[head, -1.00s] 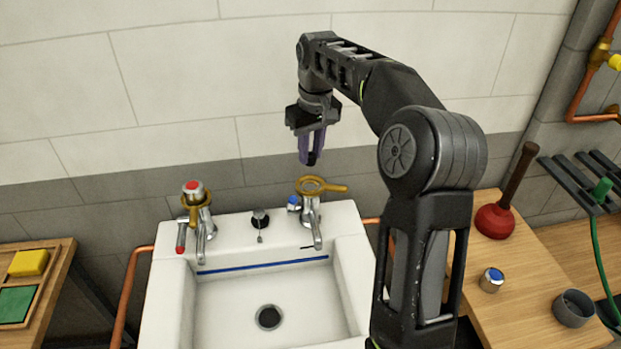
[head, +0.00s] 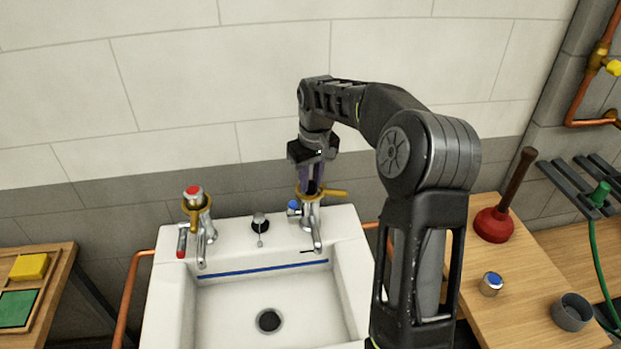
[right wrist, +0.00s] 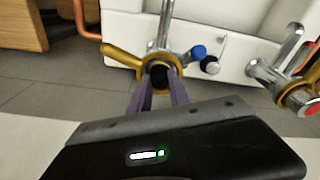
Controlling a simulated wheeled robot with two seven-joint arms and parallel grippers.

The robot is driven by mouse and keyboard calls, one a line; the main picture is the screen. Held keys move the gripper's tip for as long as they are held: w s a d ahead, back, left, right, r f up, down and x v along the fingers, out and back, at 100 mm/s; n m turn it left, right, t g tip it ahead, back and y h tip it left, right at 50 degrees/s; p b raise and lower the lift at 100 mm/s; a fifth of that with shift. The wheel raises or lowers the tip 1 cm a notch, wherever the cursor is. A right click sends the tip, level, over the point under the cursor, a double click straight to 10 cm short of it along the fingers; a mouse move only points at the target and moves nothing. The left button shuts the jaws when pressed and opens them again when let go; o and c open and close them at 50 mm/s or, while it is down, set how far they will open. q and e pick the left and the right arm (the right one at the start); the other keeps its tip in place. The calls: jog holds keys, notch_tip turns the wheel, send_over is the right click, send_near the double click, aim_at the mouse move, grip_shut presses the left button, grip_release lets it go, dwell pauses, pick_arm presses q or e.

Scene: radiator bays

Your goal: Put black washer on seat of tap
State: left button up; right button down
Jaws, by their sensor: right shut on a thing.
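The right tap (head: 311,214) on the sink is chrome, with a brass ring and handle (head: 334,193) around its top. My right gripper (head: 311,190) points straight down over this tap, its purple fingers reaching the brass ring. It is shut on the black washer (right wrist: 159,76), a small dark round thing between the fingertips in the right wrist view. There it lies inside the outline of the brass ring (right wrist: 143,64). The fingers hide the seat, so I cannot tell whether the washer touches it. My left gripper is not in view.
A red-topped tap (head: 194,215) stands at the left of the white sink (head: 345,265). A blue-capped part (head: 293,208) is close beside the right tap. A plunger (head: 494,223), another blue-capped part (head: 491,284) and a grey cup (head: 572,312) stand on the right bench.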

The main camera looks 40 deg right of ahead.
aim_at(313, 195)
jog(key=shift+f, duration=0.2)
jog(key=c, duration=1.2)
grip_release()
jog(key=shift+r, duration=0.1)
notch_tip(313, 195, up, 12)
jog(key=s, duration=0.1)
jog(key=shift+s, duration=0.2)
jog(key=shift+a+r, duration=0.1)
